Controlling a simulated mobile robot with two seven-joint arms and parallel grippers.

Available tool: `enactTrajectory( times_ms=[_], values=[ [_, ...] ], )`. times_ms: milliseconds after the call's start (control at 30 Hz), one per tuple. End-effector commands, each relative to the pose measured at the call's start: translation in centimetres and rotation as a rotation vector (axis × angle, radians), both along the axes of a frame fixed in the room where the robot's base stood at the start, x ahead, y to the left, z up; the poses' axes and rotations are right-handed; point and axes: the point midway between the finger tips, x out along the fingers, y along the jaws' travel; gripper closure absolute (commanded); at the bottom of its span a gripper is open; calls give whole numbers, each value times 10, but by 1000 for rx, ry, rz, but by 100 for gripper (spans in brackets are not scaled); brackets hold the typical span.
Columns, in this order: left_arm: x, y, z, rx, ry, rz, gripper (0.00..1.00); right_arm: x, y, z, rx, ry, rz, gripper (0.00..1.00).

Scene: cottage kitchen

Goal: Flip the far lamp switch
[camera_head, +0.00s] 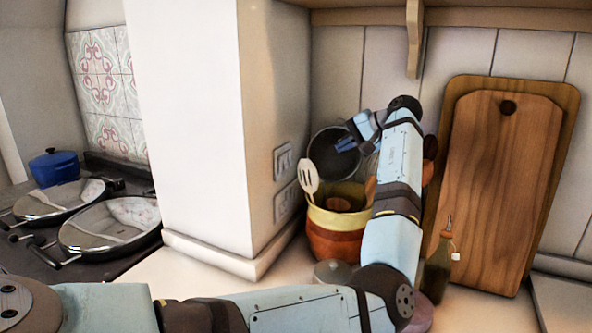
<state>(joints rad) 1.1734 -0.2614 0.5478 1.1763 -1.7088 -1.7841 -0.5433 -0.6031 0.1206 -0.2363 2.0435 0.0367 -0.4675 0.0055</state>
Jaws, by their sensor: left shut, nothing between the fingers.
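Two switch plates are on the right-hand side face of the white wall pillar, one above the other. The upper switch plate (283,161) and the lower switch plate (285,202) both show clearly, but the setting of their rockers is too small to tell. My left gripper (341,146) is shut and empty. It points left toward the pillar's side face, to the right of the upper plate and a little higher in the picture, with a visible gap between. My right gripper is not in view.
A yellow and orange utensil pot (335,234) with a slotted spoon (308,178) stands under my left arm. A dark pan (325,150) is behind the gripper. Cutting boards (500,190) and a bottle (437,270) are at right. A stove with covered hobs (112,222) and blue pot (54,167) are left.

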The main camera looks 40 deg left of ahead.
Motion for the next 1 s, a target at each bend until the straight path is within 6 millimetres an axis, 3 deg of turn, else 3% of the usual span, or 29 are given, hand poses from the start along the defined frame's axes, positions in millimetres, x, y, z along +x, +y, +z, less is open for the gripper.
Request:
enactTrajectory(
  times_ms=[433, 867, 1000],
  values=[
    [-3, 10, -7, 0, 1, 3, 100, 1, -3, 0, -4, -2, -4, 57],
    [-25, 77, -56, 0, 3, 3, 100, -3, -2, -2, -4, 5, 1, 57],
    [-31, 98, -59, 1, 0, 3, 100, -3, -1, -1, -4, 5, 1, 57]
  ],
)
